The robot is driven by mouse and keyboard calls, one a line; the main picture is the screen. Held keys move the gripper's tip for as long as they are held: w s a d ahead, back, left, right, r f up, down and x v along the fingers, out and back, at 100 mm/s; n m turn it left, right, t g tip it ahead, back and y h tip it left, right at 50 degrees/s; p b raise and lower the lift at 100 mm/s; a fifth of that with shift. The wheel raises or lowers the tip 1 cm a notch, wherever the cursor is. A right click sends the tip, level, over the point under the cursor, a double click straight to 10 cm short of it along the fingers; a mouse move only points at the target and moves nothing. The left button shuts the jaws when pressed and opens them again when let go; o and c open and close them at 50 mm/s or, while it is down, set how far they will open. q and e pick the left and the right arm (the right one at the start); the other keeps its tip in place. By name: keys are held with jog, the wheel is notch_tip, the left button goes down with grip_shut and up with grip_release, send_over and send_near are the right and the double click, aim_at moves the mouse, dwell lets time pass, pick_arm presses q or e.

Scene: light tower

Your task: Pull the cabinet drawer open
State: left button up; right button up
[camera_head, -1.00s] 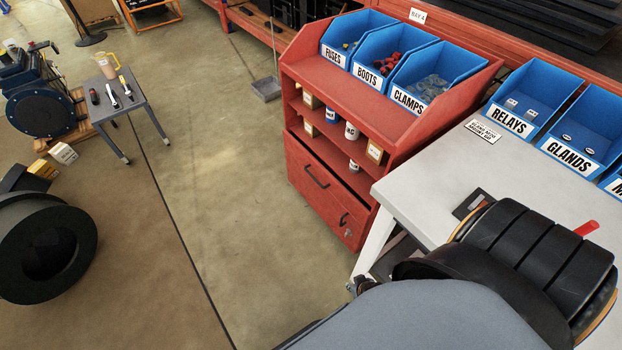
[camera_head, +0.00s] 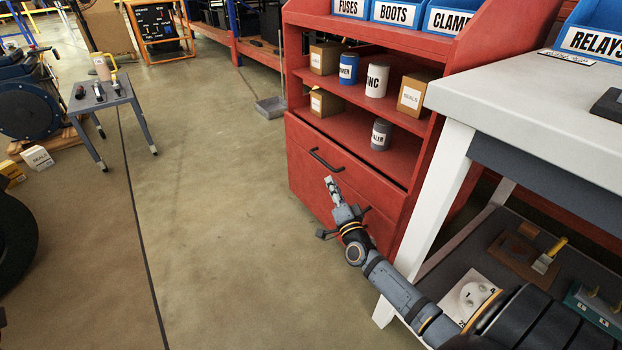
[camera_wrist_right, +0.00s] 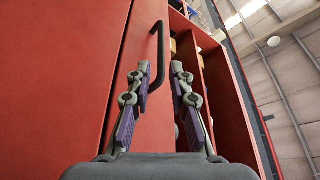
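The red cabinet (camera_head: 400,205) stands at centre right, its drawer front (camera_head: 303,152) facing me and looking shut. A dark bar handle (camera_head: 325,161) sits on the drawer front. My right gripper (camera_head: 332,187) is just below the handle in the head view, pointing up at the drawer front. In the right wrist view the handle (camera_wrist_right: 159,50) stands ahead of the two spread fingertips (camera_wrist_right: 159,72). Its near end is close to the left finger; I cannot tell whether they touch. Nothing is gripped. My left gripper is not in view.
Jars and boxes (camera_head: 376,80) stand on the cabinet's open shelves, with blue bins (camera_head: 396,12) above. A white-topped workbench (camera_head: 520,90) stands close on the right, its leg (camera_head: 440,190) beside my right arm.

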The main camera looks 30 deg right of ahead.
aim_at(323, 162)
jog(key=b+x, duration=0.4)
jog(key=x, duration=0.5)
jog(key=shift+w, duration=0.25)
jog(key=shift+w+d+r, duration=0.15)
jog(key=shift+w+r, duration=0.05)
jog(key=shift+w, duration=0.3)
jog(key=shift+c, duration=0.3)
grip_shut()
